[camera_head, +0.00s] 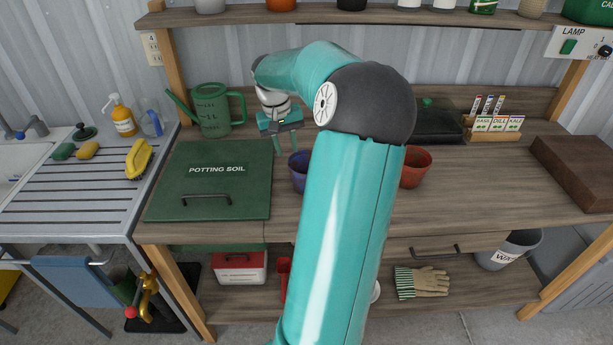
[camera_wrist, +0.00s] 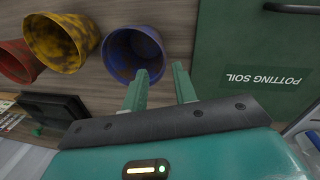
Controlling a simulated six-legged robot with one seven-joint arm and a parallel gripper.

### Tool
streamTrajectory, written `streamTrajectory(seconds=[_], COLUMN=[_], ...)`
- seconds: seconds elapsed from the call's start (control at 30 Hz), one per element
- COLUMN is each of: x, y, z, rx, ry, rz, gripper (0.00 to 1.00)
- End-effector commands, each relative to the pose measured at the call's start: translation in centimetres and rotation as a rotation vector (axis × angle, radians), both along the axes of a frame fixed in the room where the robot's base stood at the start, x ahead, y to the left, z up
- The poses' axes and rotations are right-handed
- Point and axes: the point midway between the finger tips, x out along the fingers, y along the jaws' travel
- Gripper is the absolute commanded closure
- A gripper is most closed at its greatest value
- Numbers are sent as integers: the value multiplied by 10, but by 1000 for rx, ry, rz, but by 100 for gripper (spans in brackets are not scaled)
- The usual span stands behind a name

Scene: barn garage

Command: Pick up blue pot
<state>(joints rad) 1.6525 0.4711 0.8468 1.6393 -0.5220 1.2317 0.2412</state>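The blue pot (camera_wrist: 134,55) stands on the wooden bench, its open top facing up, next to a yellow pot in the wrist view. In the head view only the left part of the blue pot (camera_head: 298,171) shows; my arm hides the rest. My gripper (camera_wrist: 161,80) has its two green fingers apart with nothing between them. In the wrist view the fingertips are at the near right rim of the pot. In the head view my gripper (camera_head: 288,145) is above and slightly left of the pot. I cannot tell whether a finger touches it.
The potting soil bin lid (camera_head: 207,182) lies just left of the pot. A yellow pot (camera_wrist: 62,42) and a red pot (camera_wrist: 18,62) stand beside it. A green watering can (camera_head: 211,110) is behind left. Seed packets (camera_head: 494,122) and a dark wooden block (camera_head: 580,168) are at right.

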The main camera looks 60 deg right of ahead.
Motion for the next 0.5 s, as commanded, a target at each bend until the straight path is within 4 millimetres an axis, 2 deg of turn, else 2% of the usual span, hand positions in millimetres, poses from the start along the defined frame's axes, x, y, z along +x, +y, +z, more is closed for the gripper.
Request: streamTrajectory(seconds=[0.03,0.2,0.5], x=[-2,-5,-7], y=[-1,-5,-6], z=[-13,-43,-69], rx=[5,4,4], ry=[1,1,0], rz=[-1,0,0], gripper=[72,72,72])
